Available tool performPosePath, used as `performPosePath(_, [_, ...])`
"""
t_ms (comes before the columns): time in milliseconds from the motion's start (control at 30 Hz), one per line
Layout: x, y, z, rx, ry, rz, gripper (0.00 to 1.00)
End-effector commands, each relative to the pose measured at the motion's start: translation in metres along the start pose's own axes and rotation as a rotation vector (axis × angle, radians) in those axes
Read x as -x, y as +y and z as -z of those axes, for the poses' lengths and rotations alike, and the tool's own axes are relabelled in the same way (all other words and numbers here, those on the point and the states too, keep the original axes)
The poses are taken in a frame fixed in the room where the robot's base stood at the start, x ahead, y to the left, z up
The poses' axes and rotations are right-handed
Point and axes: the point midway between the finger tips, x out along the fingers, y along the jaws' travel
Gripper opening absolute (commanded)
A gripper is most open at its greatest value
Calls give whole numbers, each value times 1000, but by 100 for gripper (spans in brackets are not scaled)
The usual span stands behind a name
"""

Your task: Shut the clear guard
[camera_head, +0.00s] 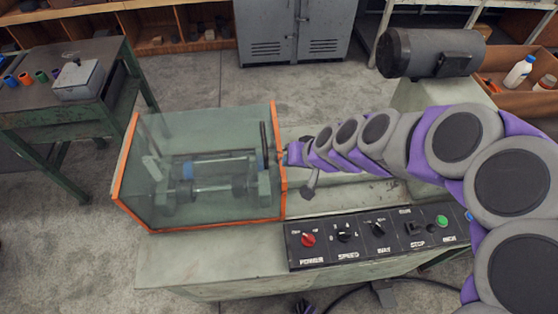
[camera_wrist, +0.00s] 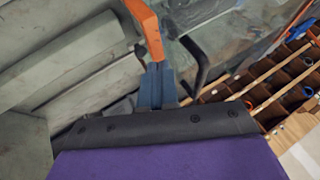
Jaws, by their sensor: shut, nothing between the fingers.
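The clear guard (camera_head: 205,130) is a see-through box with orange edges at the left of the machine. It stands over dark rollers (camera_head: 212,185), which show through it. I cannot tell whether it is fully down. My gripper (camera_head: 286,153) is at the guard's right orange edge, partly hidden by my arm. In the wrist view my gripper (camera_wrist: 157,80) has its blue-grey fingers together and empty. Their tips are at the end of the guard's orange edge (camera_wrist: 148,28), seemingly against it. A dark bent rod (camera_wrist: 197,62) stands just beside the fingers.
A control panel (camera_head: 375,238) with knobs and buttons lies along the machine's front. A grey motor (camera_head: 430,52) stands at the back right. A green table (camera_head: 75,112) with a grey box (camera_head: 79,80) is at the left. Bare floor lies between table and machine.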

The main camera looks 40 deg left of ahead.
Motion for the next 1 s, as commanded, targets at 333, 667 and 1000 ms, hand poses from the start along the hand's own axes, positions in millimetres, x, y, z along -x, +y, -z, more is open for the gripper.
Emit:
performPosePath(333, [66, -5, 4, 1, -1, -6, 0])
performPosePath(667, [94, -3, 3, 1, 0, -5, 0])
performPosePath(1000, [120, 12, -16, -23, -29, -38, 0])
